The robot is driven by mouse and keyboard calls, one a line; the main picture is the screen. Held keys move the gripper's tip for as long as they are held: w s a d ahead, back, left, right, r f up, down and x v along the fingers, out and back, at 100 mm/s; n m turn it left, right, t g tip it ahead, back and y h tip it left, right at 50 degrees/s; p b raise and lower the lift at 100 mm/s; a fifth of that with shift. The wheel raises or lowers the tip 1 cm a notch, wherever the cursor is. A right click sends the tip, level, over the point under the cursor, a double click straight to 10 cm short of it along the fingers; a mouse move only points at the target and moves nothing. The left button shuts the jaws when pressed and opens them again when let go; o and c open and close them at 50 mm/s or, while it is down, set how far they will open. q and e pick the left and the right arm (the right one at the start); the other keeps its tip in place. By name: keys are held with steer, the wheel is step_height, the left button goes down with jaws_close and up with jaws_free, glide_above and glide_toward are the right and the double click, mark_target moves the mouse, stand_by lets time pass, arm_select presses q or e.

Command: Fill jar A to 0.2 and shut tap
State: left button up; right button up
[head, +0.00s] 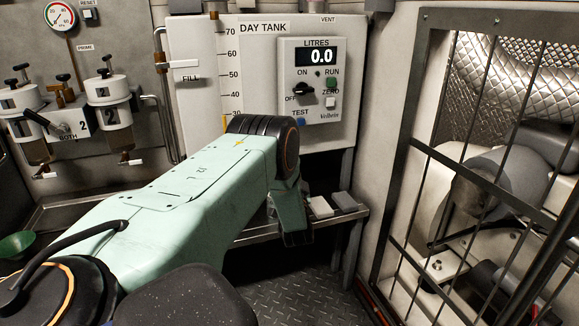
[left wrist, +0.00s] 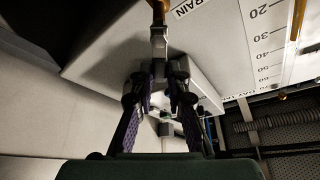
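My left arm crosses the head view from the lower left and hides its own gripper there. In the left wrist view my left gripper (left wrist: 161,80) has its two fingers apart, with pale surface showing between them. A grey tap lever (left wrist: 159,45) with a brass part above it lies just beyond the fingertips; contact cannot be told. A label ending in "RAIN" (left wrist: 188,7) is beside it. The day tank (head: 262,60) carries a scale, and its litres display (head: 321,57) reads 0.0. I cannot identify jar A in either view. My right gripper is not in view.
A low metal bench (head: 262,233) stands under the tank, with a white block (head: 320,207) and a grey block (head: 344,202) on it. A barred cage (head: 480,180) fills the right side. Twin filters with valves (head: 106,90) are at left, above a green funnel (head: 15,243).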

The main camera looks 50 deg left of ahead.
arm_select(q)
steer(key=o, duration=0.4)
steer(key=shift+o, duration=0.2)
steer(key=v, duration=1.2)
stand_by(1.1)
